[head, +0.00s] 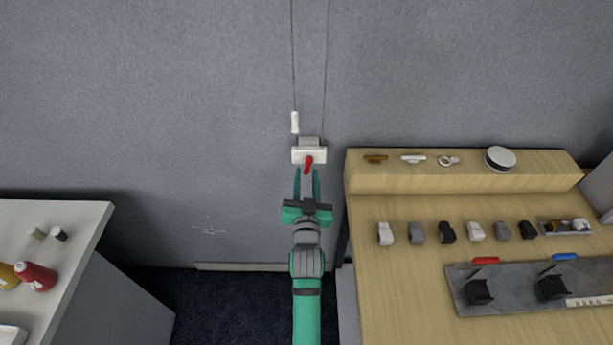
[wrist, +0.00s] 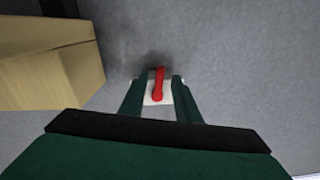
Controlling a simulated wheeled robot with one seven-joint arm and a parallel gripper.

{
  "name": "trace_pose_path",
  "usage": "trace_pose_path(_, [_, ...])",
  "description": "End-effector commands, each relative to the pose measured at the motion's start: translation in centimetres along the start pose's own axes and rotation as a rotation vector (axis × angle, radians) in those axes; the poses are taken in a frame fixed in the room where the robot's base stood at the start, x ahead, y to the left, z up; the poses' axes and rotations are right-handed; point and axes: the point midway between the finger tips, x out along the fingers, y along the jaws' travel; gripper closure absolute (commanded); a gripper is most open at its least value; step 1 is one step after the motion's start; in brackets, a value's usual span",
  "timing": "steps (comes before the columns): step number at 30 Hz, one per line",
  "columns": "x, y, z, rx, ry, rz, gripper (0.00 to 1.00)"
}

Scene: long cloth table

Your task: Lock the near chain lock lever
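The chain lock (head: 300,155) is a small white box on the grey wall, with a short red lever (head: 309,163) on its front. Two thin chains hang from above, one ending in a white pull (head: 294,122). My gripper (head: 307,172) is just below the lock in the head view, fingers apart. In the wrist view the red lever (wrist: 159,85) shows between the two fingers of my gripper (wrist: 160,88), with part of the white box (wrist: 151,98) behind it. I cannot tell whether the fingers touch the lever; a gap shows on both sides of it.
A wooden table (head: 400,283) with a raised shelf (head: 460,177) stands close on the right, holding several small items and a grey panel (head: 515,298) with red and blue levers. A white counter (head: 75,222) with bottles is at the left. The wall around the lock is clear.

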Motion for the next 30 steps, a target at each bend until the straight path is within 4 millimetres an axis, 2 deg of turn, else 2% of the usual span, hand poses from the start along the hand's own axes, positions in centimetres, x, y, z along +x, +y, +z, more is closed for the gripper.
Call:
trace_pose_path(4, [0.64,0.00,0.01,0.000,0.000,0.000,0.70])
trace_pose_path(12, [0.71,-0.01,0.01,0.000,0.000,0.000,0.70])
trace_pose_path(16, [0.70,-0.01,0.01,0.000,0.000,0.000,1.00])
trace_pose_path(23, [0.69,0.04,0.00,-0.017,0.000,0.000,1.00])
trace_pose_path(30, [0.69,0.52,-0.04,-0.156,0.000,0.000,1.00])
